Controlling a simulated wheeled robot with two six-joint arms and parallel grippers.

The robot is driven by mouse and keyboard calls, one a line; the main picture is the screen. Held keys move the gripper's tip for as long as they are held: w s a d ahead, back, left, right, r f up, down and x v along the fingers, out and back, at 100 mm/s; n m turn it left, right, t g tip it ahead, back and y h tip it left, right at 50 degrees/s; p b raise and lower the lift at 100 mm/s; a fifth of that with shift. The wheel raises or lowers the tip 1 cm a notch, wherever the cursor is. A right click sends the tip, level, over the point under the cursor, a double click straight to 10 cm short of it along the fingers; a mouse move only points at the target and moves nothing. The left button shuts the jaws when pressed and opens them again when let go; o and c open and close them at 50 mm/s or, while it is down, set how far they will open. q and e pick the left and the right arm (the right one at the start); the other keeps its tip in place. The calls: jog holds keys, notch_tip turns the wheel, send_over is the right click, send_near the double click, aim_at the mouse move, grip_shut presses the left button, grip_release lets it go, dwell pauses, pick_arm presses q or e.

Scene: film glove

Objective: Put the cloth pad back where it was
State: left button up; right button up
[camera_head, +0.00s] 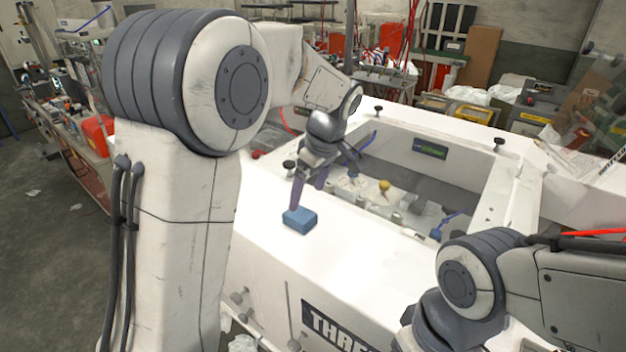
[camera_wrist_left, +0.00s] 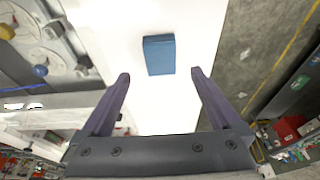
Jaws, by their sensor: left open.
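The cloth pad (camera_head: 300,221) is a small blue block-shaped pad lying flat on the white rim of the machine (camera_head: 265,235), near its left front edge. In the left wrist view the pad (camera_wrist_left: 159,55) lies just past the fingertips, between their lines. My left gripper (camera_head: 308,198) is open with purple fingers; in the head view one finger overlaps the pad's back edge. In the left wrist view its fingers (camera_wrist_left: 160,73) are spread wide with nothing between them. Whether a finger touches the pad is unclear. My right arm shows at the lower right, but its gripper is not visible.
The machine has a sunken opening with fittings and a yellow knob (camera_head: 384,185) behind the pad. Black knobs (camera_head: 289,165) stand on its rim. Grey floor (camera_wrist_left: 258,45) lies beyond the rim's outer edge. The rim around the pad is clear.

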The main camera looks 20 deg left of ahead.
pick_arm(q)
jog(key=v, duration=0.5)
jog(key=s+d+f+m+h, duration=0.2)
jog(key=s+d+f+m, duration=0.1)
jog(key=s+d+m, duration=0.7)
jog(key=s+f+m, duration=0.2)
jog(key=s+m, duration=0.1)
jog(key=s, duration=0.3)
jog(key=s+d+f+m+h, duration=0.1)
jog(key=s+f+m, duration=0.2)
jog(key=s, duration=0.3)
jog(key=s+d+f+m+g+h, duration=0.1)
jog(key=s+f+m, duration=0.1)
jog(key=s+m, duration=0.3)
jog(key=shift+s+f+b, duration=0.3)
jog(key=shift+s+b, duration=0.05)
jog(key=shift+s, duration=0.15)
notch_tip(320, 180, down, 7)
jog(key=b, duration=0.7)
